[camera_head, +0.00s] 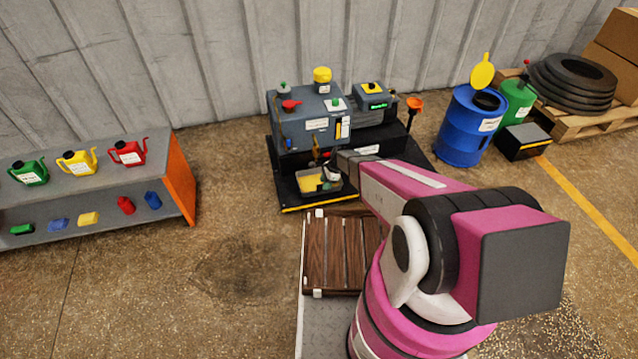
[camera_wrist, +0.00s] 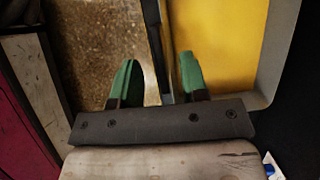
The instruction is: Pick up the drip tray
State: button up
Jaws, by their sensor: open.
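The drip tray (camera_head: 320,195) is a shallow grey tray with yellow liquid inside. It sits on the front of the machine's black base. In the wrist view its grey wall (camera_wrist: 279,50) shows at the right around the yellow liquid. My gripper (camera_head: 331,174) is at the tray's right side in the head view and hides part of it. In the wrist view the green-padded fingers of my gripper (camera_wrist: 158,78) are apart, with a thin tray wall running between them. Whether either finger touches the wall I cannot tell.
The grey pump machine (camera_head: 305,122) stands just behind the tray. A blue drum (camera_head: 462,135) and a green can (camera_head: 516,98) stand to the right. A shelf (camera_head: 95,185) with several oil cans is at the left. The floor between shelf and machine is clear.

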jog(key=x, duration=0.2)
jog(key=shift+a+f, duration=0.2)
jog(key=shift+f, duration=0.1)
grip_shut()
jog(key=shift+r, duration=0.1)
jog(key=shift+r, duration=0.75)
notch_tip(320, 180, up, 3)
jog(key=shift+s+f, duration=0.1)
jog(key=shift+f, duration=0.1)
jog(key=s+a+r, duration=0.6)
jog(key=s, duration=0.3)
jog(key=shift+a+r, duration=0.4)
